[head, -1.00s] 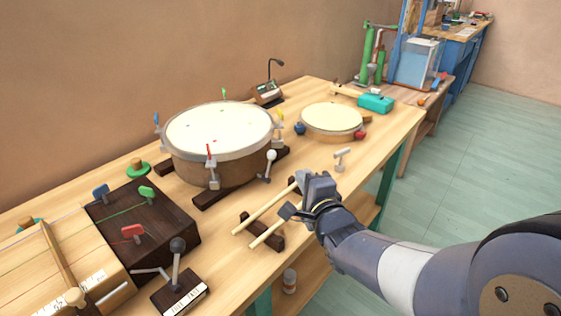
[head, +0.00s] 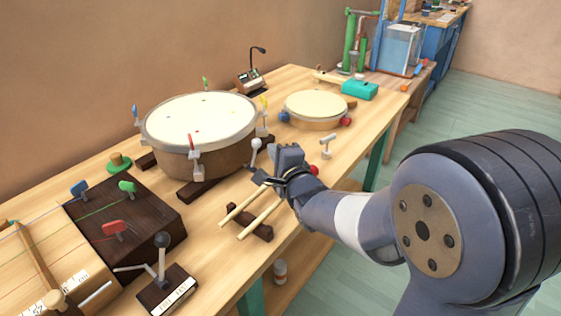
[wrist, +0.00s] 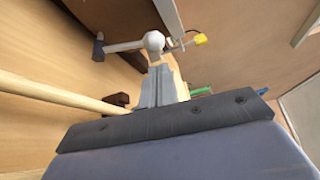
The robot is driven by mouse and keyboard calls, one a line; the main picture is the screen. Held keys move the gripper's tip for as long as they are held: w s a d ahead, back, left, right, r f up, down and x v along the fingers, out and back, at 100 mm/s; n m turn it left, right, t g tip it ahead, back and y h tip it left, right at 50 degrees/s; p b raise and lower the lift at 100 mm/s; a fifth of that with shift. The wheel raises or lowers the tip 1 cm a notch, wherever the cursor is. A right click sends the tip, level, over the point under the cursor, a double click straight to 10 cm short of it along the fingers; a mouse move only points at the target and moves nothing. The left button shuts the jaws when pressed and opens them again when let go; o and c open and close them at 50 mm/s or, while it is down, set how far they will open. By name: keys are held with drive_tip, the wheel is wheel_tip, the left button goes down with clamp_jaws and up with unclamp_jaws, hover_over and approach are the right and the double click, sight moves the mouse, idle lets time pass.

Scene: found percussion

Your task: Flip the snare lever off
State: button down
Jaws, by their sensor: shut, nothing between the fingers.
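The snare lever (head: 253,156) has a pale stalk and a round white knob (head: 256,143). It stands at the near right side of the big drum (head: 178,160), rising from a grey base. My gripper (head: 283,152) is shut and empty, just right of the lever in the head view. In the wrist view the white knob (wrist: 152,41) is just beyond my shut fingertips (wrist: 160,76), with its stalk running left to a dark grey end. I cannot tell whether the fingertips touch the knob.
Two wooden sticks (head: 255,215) lie across a dark rest below my gripper. A small drum (head: 315,108) and a white T-shaped handle (head: 327,143) are to the right. A dark box with coloured keys (head: 125,225) and a black-knobbed lever (head: 162,255) are nearer left.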

sight(258, 144)
drive_tip(key=shift+x, duration=1.95)
drive_tip(key=shift+s+a+r+b, duration=0.2)
drive_tip(key=shift+s+a+b, duration=0.15)
drive_tip(key=shift+s+b, duration=0.25)
drive_tip(key=shift+a+b, duration=0.1)
drive_tip(key=shift+b, duration=0.3)
drive_tip(key=shift+s+a+n+t+b, duration=0.3)
drive_tip(key=shift+s+n+b, duration=0.15)
drive_tip(key=shift+b, duration=0.45)
drive_tip(key=shift+s+a+r+n+b, duration=0.1)
drive_tip(key=shift+s+a+n+b, duration=0.05)
drive_tip(key=shift+a+n+b, duration=0.15)
drive_tip(key=shift+s+a+r+b, duration=0.1)
drive_tip(key=shift+s+a+b, duration=0.15)
drive_tip(key=shift+s+b, duration=0.25)
drive_tip(key=shift+s+a+r+b, duration=0.1)
drive_tip(key=shift+s+a+b, duration=0.25)
drive_tip(key=shift+b, duration=0.2)
drive_tip(key=shift+s, duration=0.1)
drive_tip(key=shift+s, duration=0.1)
